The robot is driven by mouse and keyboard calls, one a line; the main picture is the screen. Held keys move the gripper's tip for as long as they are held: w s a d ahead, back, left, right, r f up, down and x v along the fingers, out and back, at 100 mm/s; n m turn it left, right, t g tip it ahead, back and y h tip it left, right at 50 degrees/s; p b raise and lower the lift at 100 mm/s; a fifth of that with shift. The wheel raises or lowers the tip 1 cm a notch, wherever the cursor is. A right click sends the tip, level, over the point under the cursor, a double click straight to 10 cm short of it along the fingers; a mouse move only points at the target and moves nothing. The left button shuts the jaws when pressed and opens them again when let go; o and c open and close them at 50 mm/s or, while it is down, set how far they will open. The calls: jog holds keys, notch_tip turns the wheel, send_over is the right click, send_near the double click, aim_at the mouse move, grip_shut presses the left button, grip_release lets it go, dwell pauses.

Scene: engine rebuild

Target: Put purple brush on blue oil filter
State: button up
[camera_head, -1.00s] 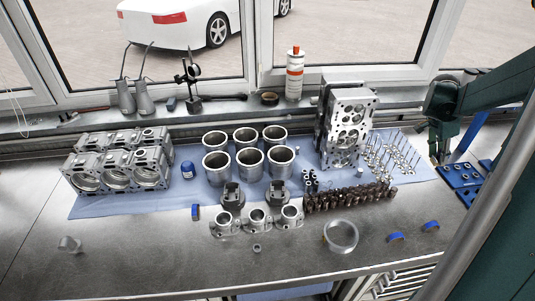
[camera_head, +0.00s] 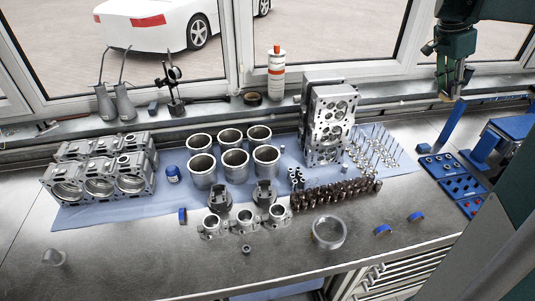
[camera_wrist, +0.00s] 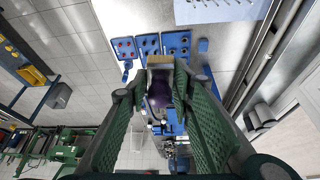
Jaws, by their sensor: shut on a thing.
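My gripper (camera_wrist: 161,84) is shut on the purple brush (camera_wrist: 160,93), seen in the wrist view with its pale tan end (camera_wrist: 160,60) beyond the fingertips. In the head view my gripper (camera_head: 453,88) hangs at the upper right, above the back of the bench. The brush is too small to make out clearly there. The blue oil filter (camera_head: 173,174) appears as a small dark blue cylinder standing upright on the blue mat, between the engine block and the cylinder liners. It is far to the left of my gripper.
Cylinder liners (camera_head: 234,166), an engine block (camera_head: 98,180) and a tall cylinder head (camera_head: 328,125) stand on the blue mat (camera_head: 150,205). Blue trays (camera_head: 440,167) lie at the right. A spray can (camera_head: 277,75) stands on the sill. The front bench has bare areas.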

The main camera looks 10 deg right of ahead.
jog(key=shift+w+a+r, duration=0.1)
jog(key=shift+r, duration=0.5)
jog(key=shift+w+a+r, duration=0.1)
jog(key=shift+r, duration=0.45)
jog(key=w+a+n+t+p, duration=0.1)
jog(key=w+a+n, duration=0.1)
jog(key=w+a, duration=0.65)
jog(key=w+a+n+t, duration=0.1)
jog(key=w+a+n, duration=0.35)
jog(key=a, duration=0.75)
jog(key=w+a+n+t+p, duration=0.1)
jog(key=w+a, duration=0.8)
jog(key=a, duration=0.1)
jog(key=w+a+n+t+y+p, duration=0.1)
jog(key=w+a+n, duration=0.15)
jog(key=a, duration=1.05)
jog(key=w+a+n+y, duration=0.1)
jog(key=w+a+n, duration=0.15)
jog(key=a, duration=1.05)
jog(key=s+a+n+t+y+p, duration=0.1)
jog(key=s+a+n, duration=0.2)
jog(key=a, duration=1.7)
jog(key=s+a+n+y+p, duration=0.1)
jog(key=s+a+n+y, duration=0.2)
jog(key=a, duration=1.7)
notch_tip(320, 180, down, 26)
jog(key=h, duration=0.1)
jog(key=shift+a+n, duration=0.25)
jog(key=shift+n, duration=0.2)
jog(key=shift+f, duration=0.15)
